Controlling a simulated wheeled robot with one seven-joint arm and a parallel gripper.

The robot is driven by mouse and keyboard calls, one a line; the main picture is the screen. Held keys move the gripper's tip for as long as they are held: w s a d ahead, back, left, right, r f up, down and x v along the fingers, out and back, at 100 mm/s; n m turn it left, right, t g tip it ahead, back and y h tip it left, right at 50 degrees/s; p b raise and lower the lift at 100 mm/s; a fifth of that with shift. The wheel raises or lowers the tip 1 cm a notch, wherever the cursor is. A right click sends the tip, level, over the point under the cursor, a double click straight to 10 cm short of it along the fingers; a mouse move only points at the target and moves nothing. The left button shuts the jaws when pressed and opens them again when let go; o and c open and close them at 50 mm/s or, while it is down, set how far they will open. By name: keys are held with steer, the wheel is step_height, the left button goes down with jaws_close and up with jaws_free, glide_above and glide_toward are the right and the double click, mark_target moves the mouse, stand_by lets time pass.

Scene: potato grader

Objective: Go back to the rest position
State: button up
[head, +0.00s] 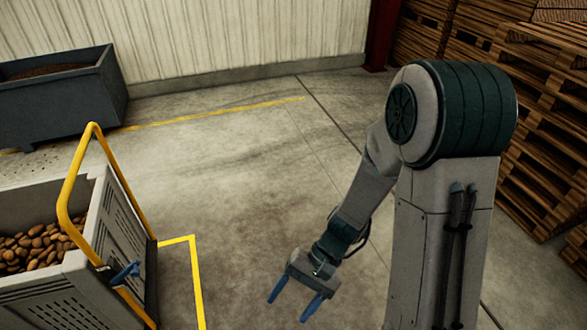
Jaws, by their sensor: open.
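My gripper (294,305) hangs low in front of my column in the head view, its two blue fingers apart and nothing between them. It points down over bare concrete floor, to the right of the crate and clear of it. My arm reaches down and to the left from the large dark shoulder joint.
A grey crate (101,225) of potatoes (35,247) with a yellow tube frame (66,190) and blue clamp stands at left. A dark bin (60,105) is by the wall. Wooden pallets (545,120) are stacked at right. The middle floor is free.

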steer(key=w+d+r+n+t+h+b, duration=0.1)
steer(key=d+r+t+h, duration=0.6)
steer(key=d+r, duration=0.8)
step_height(320, 180, up, 2)
steer(key=n+t+b, duration=0.1)
steer(key=t, duration=0.1)
steer(key=shift+w+d+n+t, duration=0.2)
steer(key=shift+n+t, duration=0.1)
steer(key=shift+t, duration=0.1)
